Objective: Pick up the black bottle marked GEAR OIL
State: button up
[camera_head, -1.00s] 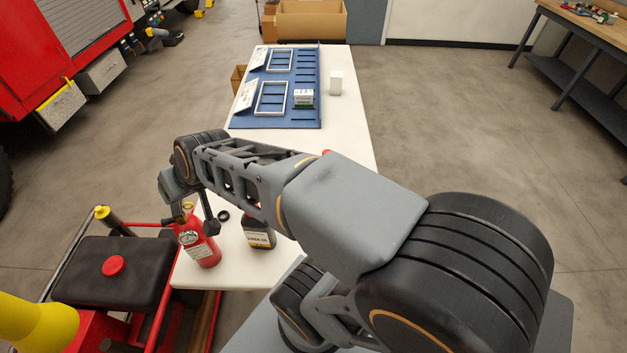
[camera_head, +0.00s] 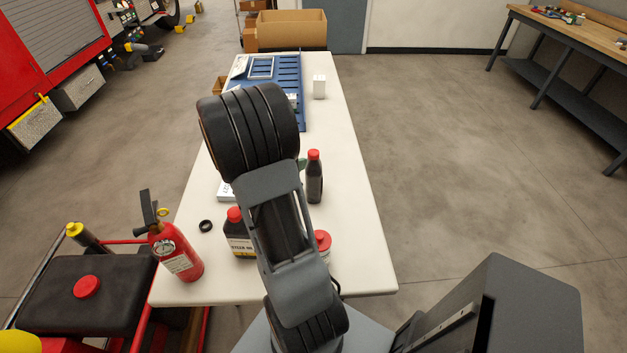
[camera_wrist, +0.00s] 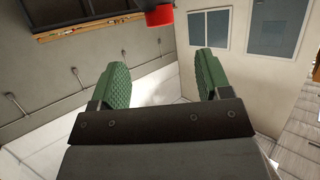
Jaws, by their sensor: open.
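A black bottle (camera_head: 238,238) with a red cap and a pale and yellow label stands on the white table, left of my arm in the head view. Its small lettering looks like GEAR OIL but is hard to read, and my arm covers its right edge. A second dark bottle (camera_head: 314,182) with a red cap stands farther back, right of my arm; no label shows on it. My gripper (camera_wrist: 160,82) is open and empty in the wrist view, with its green fingers apart and facing walls and windows. My arm mostly hides it in the head view.
A red fire extinguisher (camera_head: 177,252) stands left of the labelled bottle, with a black ring (camera_head: 205,226) between them. A red-lidded container (camera_head: 323,241) is partly behind my arm. A blue rack (camera_head: 291,75) and white box (camera_head: 319,87) are at the back. The table's right side (camera_head: 350,215) is clear.

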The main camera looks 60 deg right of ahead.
aim_at(310, 155)
jog(key=x, duration=0.5)
jog(key=shift+d+f, duration=0.1)
jog(key=shift+d, duration=0.1)
jog(key=shift+x, duration=2.65)
jog(key=shift+f, duration=0.1)
jog(key=shift+c, duration=0.2)
jog(key=shift+a+f, duration=0.15)
jog(key=shift+f, duration=0.05)
grip_shut()
